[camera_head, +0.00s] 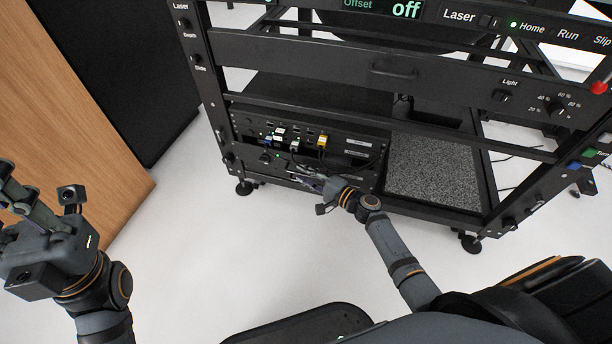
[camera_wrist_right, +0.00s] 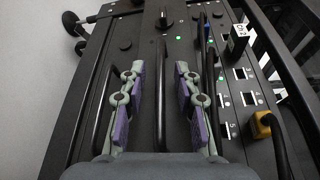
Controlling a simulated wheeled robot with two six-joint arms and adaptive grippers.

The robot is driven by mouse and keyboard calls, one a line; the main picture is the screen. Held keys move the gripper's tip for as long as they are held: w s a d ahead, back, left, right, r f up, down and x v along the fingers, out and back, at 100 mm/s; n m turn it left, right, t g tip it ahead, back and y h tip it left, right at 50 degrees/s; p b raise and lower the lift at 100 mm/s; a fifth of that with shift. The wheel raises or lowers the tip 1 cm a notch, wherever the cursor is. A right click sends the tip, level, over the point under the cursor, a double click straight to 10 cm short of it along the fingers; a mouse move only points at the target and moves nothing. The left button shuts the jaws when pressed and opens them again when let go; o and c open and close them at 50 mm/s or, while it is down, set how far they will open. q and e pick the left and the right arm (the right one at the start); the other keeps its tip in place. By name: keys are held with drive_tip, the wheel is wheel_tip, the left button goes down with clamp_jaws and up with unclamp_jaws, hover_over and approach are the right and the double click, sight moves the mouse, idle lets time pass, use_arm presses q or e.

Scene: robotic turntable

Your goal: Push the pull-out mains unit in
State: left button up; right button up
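Low in the left side of the rack are black front panels with sockets, plugs, green lights and handles. The lower panel (camera_head: 262,158), with a knob, appears to be the pull-out mains unit; I cannot tell how far it stands out. My right gripper (camera_head: 308,178) is in front of it. In the right wrist view the right gripper (camera_wrist_right: 161,85) is open with its purple-padded fingers apart. A dark handle bar (camera_wrist_right: 161,112) shows between the fingers; contact cannot be told. My left gripper (camera_head: 12,185) is at the left edge, away from the rack, its fingertips partly cut off.
A yellow plug (camera_head: 322,142) and cables hang at the panels above the right gripper. A speckled grey plate (camera_head: 434,170) lies in the rack's right bay. A wooden panel (camera_head: 75,110) stands at left. The white floor (camera_head: 215,250) before the rack is clear.

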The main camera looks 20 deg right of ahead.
sight(315, 168)
drive_tip(key=shift+c, duration=0.3)
clamp_jaws()
drive_tip(key=w, duration=0.1)
drive_tip(key=d+b, duration=0.1)
drive_tip(key=w+b, duration=0.1)
drive_tip(key=shift+w+d+f, duration=0.25)
drive_tip(key=shift+w+d, duration=0.1)
drive_tip(key=shift+d, duration=0.05)
drive_tip(key=shift+w+d+b, duration=0.25)
drive_tip(key=shift+w+b, duration=0.05)
drive_tip(key=shift+b, duration=0.05)
drive_tip(key=shift+r, duration=0.3)
